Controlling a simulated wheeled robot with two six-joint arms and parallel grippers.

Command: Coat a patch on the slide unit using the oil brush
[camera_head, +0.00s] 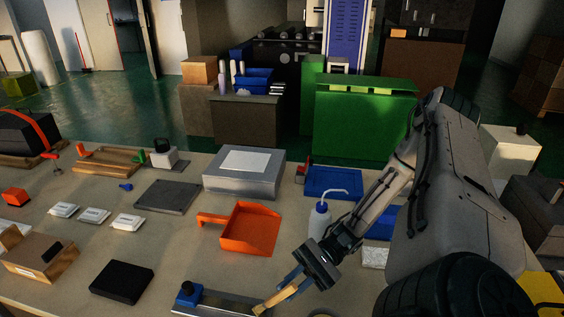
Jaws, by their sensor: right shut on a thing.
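My right gripper (293,283) comes in from the right and is shut on a yellowish, wooden-looking handle, likely the oil brush (271,299). The brush is tilted, and its lower end points down left towards the right part of a metal rail, likely the slide unit (228,303). A blue block with a knob (188,293) sits at the rail's left end. The rail is cut off by the bottom edge of the view. I cannot tell whether the brush touches the rail. The bristles are not clear. My left gripper is not in view.
An orange tray (250,229) and a white squeeze bottle (319,222) stand behind my right gripper. A black pad (122,282) lies left of the rail. A grey metal box (244,181) and a blue bin (333,183) are farther back. Bare bench lies between tray and rail.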

